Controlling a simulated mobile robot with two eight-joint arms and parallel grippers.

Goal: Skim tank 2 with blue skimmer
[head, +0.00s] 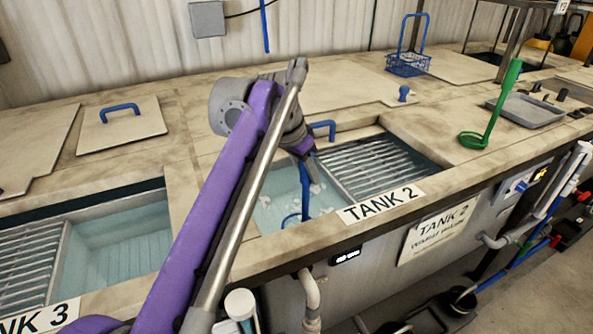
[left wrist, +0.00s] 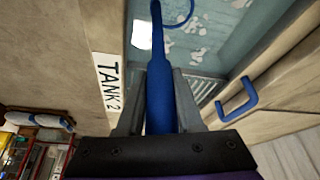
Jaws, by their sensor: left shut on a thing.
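My left gripper (head: 305,150) is over tank 2 (head: 272,217), its arm crossing the middle of the head view. In the left wrist view its fingers (left wrist: 159,98) are shut on the handle of the blue skimmer (left wrist: 159,85). The skimmer (head: 305,190) points down into the tank, and its blue ring shows at the water. White foam patches float around it, clearest in the left wrist view (left wrist: 200,55). A slatted grate (head: 375,165) covers the right part of the tank. My right gripper is not in view.
Tank 3 (head: 115,245) lies open at the left. A green ladle (head: 490,115), a grey tray (head: 530,110) and a blue wire basket (head: 408,65) stand on the counter to the right. A lid with a blue handle (head: 120,125) lies behind tank 3.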

